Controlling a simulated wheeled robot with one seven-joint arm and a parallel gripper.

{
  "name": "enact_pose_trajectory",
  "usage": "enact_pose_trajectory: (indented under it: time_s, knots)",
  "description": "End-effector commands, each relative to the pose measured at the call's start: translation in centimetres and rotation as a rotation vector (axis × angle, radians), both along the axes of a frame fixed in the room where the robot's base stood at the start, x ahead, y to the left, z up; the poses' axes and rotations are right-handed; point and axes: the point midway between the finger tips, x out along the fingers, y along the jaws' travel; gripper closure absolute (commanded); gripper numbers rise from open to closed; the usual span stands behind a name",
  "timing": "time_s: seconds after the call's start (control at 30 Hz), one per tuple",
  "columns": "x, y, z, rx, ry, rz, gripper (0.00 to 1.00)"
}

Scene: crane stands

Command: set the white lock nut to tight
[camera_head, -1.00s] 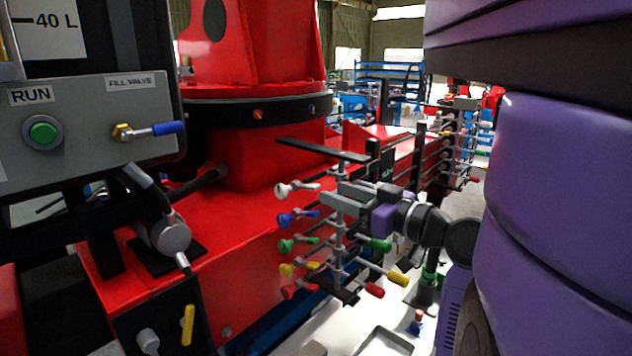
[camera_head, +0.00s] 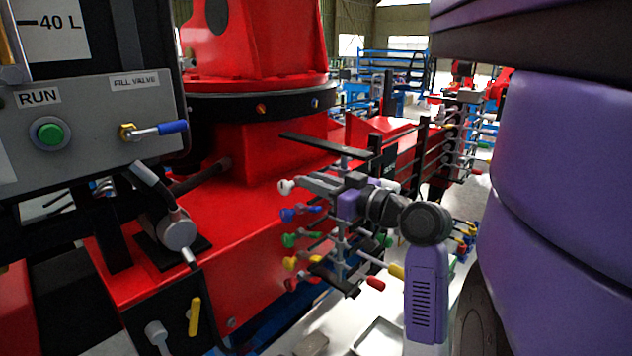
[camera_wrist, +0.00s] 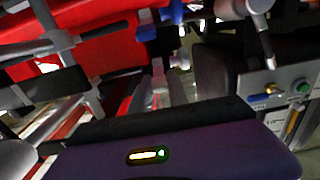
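The white lock nut (camera_head: 286,186) is the top lever on the near side of the crane stand. Its white knob shows just left of my gripper (camera_head: 309,183). My gripper's two grey fingers reach left along the lever's shaft and hide most of it. The fingers look parted, one higher than the other; whether they touch the lever I cannot tell. In the wrist view the fingers (camera_wrist: 165,88) point away, and a pale knob, probably the lock nut, shows by their tips.
Blue (camera_head: 288,215), green (camera_head: 289,240), yellow (camera_head: 290,263) and red (camera_head: 291,284) levers sit close below. A black bar (camera_head: 322,147) passes just above the gripper. A grey panel (camera_head: 90,130) with a green button stands at left.

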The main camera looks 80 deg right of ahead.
Motion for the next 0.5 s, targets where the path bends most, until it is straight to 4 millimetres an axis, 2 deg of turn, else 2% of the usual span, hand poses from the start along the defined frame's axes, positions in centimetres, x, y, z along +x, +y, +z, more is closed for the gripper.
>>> enact_pose_trajectory:
  time_s: [0.03, 0.1, 0.5]
  knots:
    - [-0.01, 0.01, 0.01, 0.0, 0.0, 0.0, 0.92]
    - [-0.02, 0.01, 0.01, 0.0, 0.0, 0.0, 1.0]
    - [0.23, -0.04, 1.0, 0.042, 0.068, 0.003, 1.0]
